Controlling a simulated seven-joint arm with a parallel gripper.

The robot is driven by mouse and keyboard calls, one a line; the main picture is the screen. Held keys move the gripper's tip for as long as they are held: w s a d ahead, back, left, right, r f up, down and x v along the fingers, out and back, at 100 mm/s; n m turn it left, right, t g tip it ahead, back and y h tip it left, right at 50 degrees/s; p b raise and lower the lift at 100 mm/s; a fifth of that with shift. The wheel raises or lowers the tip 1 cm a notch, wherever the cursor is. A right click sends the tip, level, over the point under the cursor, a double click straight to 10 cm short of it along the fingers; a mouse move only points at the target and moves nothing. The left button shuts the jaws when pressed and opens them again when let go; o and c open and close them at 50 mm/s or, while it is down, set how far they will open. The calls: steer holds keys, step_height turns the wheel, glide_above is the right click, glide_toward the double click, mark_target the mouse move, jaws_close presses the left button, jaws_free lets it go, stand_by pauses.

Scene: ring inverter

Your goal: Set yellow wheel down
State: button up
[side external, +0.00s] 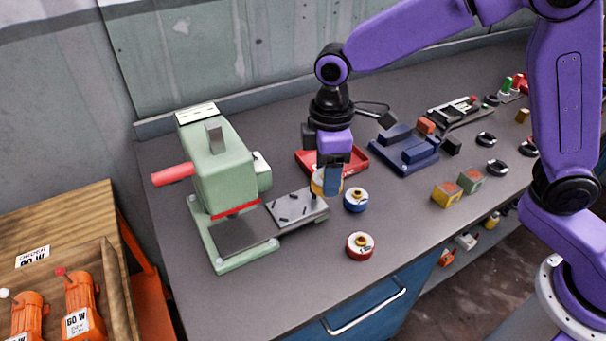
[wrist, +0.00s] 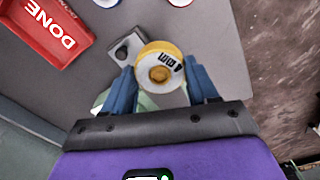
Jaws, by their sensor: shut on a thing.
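The yellow wheel (side external: 317,183) has a yellow rim, a white face with dark print and a brass-coloured hub. It also shows in the wrist view (wrist: 160,72), face toward the camera, between the two blue fingers. My gripper (side external: 327,184) is shut on it, one finger on each side, as the wrist view (wrist: 161,82) shows. In the side view the wheel is at the right end of the grey plate (side external: 290,213) of the green machine. A finger hides part of it, and I cannot tell whether its underside touches anything.
A blue wheel (side external: 356,201) and a red wheel (side external: 360,246) lie on the bench to the right. A red tray marked DONE (wrist: 45,28) lies behind my gripper. The green machine (side external: 222,170) stands left; a dark blue fixture (side external: 405,152) is behind right.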

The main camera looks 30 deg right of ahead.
steer(key=s+d+r, duration=0.2)
steer(key=s, duration=0.2)
steer(key=w+d+f+m, duration=0.1)
steer(key=w+d+m, duration=0.1)
steer(key=w+d, duration=0.4)
steer(key=w+d+f+m, duration=0.2)
steer(key=w+d+m, duration=0.1)
steer(key=d, duration=0.6)
steer(key=w+f, duration=0.2)
steer(key=w, duration=0.2)
steer(key=w+a+f, duration=0.1)
steer(key=w+f, duration=0.2)
steer(key=w, duration=0.1)
steer(key=w+a+f, duration=0.1)
steer(key=w+f, duration=0.2)
steer(key=w, duration=0.1)
steer(key=shift+w+a+f, duration=0.15)
steer(key=shift+w+a, duration=0.05)
steer(key=shift+w, duration=0.05)
steer(key=shift+w+a+f, duration=0.15)
steer(key=shift+w+f, duration=0.45)
steer(key=shift+f, duration=1.65)
steer(key=shift+f, duration=0.1)
steer(key=o, duration=1.5)
